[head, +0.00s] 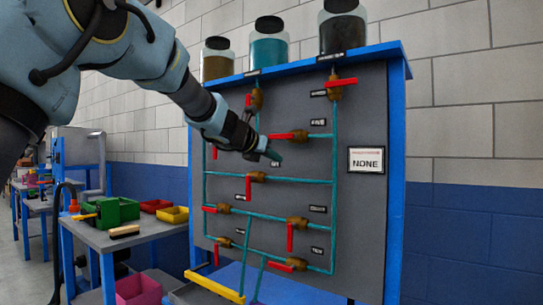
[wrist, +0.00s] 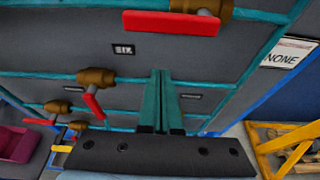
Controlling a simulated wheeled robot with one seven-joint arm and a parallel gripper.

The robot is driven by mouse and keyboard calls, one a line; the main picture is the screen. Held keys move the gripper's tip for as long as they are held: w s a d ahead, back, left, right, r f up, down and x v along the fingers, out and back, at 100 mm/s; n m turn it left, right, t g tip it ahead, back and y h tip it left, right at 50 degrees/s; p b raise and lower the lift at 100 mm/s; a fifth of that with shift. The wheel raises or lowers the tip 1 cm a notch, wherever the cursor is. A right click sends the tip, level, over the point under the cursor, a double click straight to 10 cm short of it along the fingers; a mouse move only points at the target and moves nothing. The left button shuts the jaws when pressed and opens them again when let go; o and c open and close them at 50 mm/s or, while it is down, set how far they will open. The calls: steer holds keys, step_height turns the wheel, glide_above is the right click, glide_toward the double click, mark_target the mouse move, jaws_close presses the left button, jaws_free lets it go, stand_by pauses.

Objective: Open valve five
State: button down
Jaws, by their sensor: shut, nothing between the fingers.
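Valve five has a brass body (head: 301,136) and a red handle (head: 281,136) pointing left, roughly level with its teal pipe. Its label (head: 318,122) is above right of it. In the wrist view the red handle (wrist: 170,23) lies across the top, with part of the brass body (wrist: 205,7) cut off by the frame edge. My gripper (head: 274,156) is just below the handle in the head view, its teal fingers together and empty. In the wrist view the gripper (wrist: 161,72) points up toward the handle, with a visible gap between them.
Valve six (head: 257,177) is below left, its red handle hanging down; its label (wrist: 123,50) reads SIX. Several other red-handled valves sit on the grey panel (head: 362,225). A sign (head: 366,160) reads NONE. Three jars stand on top. A workbench with bins (head: 117,210) is left.

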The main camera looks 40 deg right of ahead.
steer(key=v, duration=1)
steer(key=w+a+f+n+t+y+p, duration=0.25)
steer(key=w+a+f+n+t, duration=0.25)
steer(key=w+a+n, duration=0.7)
steer(key=w+a+f+n+t+y, duration=0.1)
steer(key=w+a+f+n+y, duration=0.2)
steer(key=a+n, duration=0.4)
steer(key=a+f+n+y, duration=0.3)
steer(key=a+f+n, duration=0.3)
steer(key=a+n, duration=0.1)
steer(key=s+a+f+n+g+y+p, duration=0.1)
steer(key=s+a+f+n+y, duration=0.1)
steer(key=a+f+n, duration=0.4)
steer(key=s+a+f+n+g+y+p, duration=0.1)
steer(key=s+a+f+n+y+p, duration=0.15)
steer(key=a+n, duration=0.45)
steer(key=s+a+f+n+g, duration=0.3)
steer(key=s+a+f+n, duration=0.1)
steer(key=s, duration=0.3)
steer(key=s+a+f+n+g, duration=0.3)
steer(key=s+a+f+n, duration=0.1)
steer(key=s+a+n, duration=0.2)
steer(key=shift+s+a+n+y, duration=0.2)
steer(key=shift+s+n+y, duration=0.1)
steer(key=shift+s+n, duration=0.45)
steer(key=shift+f+m, duration=0.1)
steer(key=shift+m, duration=0.15)
